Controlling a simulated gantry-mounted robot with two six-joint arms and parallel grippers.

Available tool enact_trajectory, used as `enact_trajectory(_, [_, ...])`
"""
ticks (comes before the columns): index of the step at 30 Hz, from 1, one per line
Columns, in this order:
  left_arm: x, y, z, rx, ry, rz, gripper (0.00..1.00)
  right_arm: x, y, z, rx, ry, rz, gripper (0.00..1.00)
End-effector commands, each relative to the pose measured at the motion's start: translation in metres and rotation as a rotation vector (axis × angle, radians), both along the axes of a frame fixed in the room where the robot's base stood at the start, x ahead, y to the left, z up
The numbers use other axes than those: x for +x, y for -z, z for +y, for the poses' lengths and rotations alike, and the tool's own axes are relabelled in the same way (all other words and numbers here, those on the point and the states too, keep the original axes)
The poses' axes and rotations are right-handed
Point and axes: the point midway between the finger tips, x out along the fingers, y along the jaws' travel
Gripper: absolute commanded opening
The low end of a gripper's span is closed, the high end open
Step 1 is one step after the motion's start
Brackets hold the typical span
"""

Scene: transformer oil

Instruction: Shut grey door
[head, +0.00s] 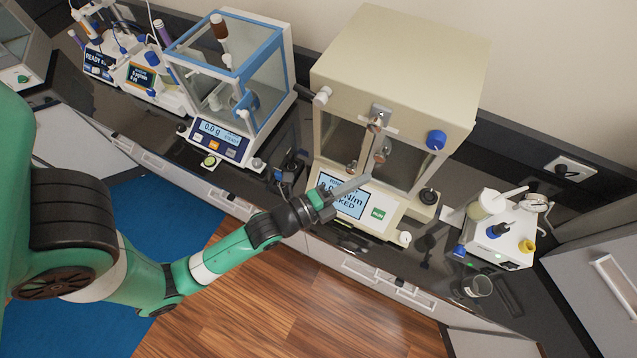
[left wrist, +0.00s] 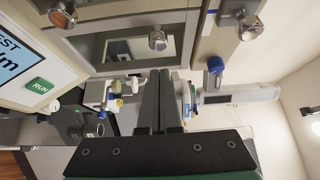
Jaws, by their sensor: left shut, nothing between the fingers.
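A beige instrument (head: 400,65) stands on the dark bench, with two glazed grey-framed panels on its front. The right panel (head: 404,166) has a round metal knob (head: 381,156) near it; I cannot tell whether it is fully shut. A glazed panel (left wrist: 112,48) and a metal knob (left wrist: 157,40) also show in the left wrist view. My left gripper (head: 366,181) is shut and empty, just in front of the instrument above its display. Its closed fingers (left wrist: 160,100) point up the middle of the left wrist view. My right gripper is not in view.
A blue-framed glass balance (head: 236,75) stands left of the instrument. A small white device (head: 502,235) with bottles stands to its right, near a glass beaker (head: 478,286). A grey cabinet (head: 608,285) is at the far right. Wooden floor lies clear in front.

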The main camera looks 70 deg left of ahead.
Motion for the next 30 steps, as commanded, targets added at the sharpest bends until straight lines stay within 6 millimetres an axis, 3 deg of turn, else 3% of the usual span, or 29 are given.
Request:
enact_trajectory(3, [-0.029, 0.003, 0.002, -0.004, -0.003, 0.001, 0.0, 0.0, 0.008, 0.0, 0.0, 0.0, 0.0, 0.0])
enact_trajectory(10, [-0.075, 0.011, 0.004, -0.003, -0.006, 0.0, 0.0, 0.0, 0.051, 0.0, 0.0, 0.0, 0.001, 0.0])
enact_trajectory(12, [-0.085, 0.006, 0.005, -0.002, -0.007, 0.003, 0.0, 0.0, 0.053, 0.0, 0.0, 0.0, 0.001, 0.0])
enact_trajectory(18, [-0.098, 0.002, 0.004, -0.001, -0.002, 0.0, 0.0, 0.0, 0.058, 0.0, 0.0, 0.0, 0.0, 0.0])
enact_trajectory(30, [-0.099, -0.001, 0.004, -0.001, 0.001, -0.001, 0.0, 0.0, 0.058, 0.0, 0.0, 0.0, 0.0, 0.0])
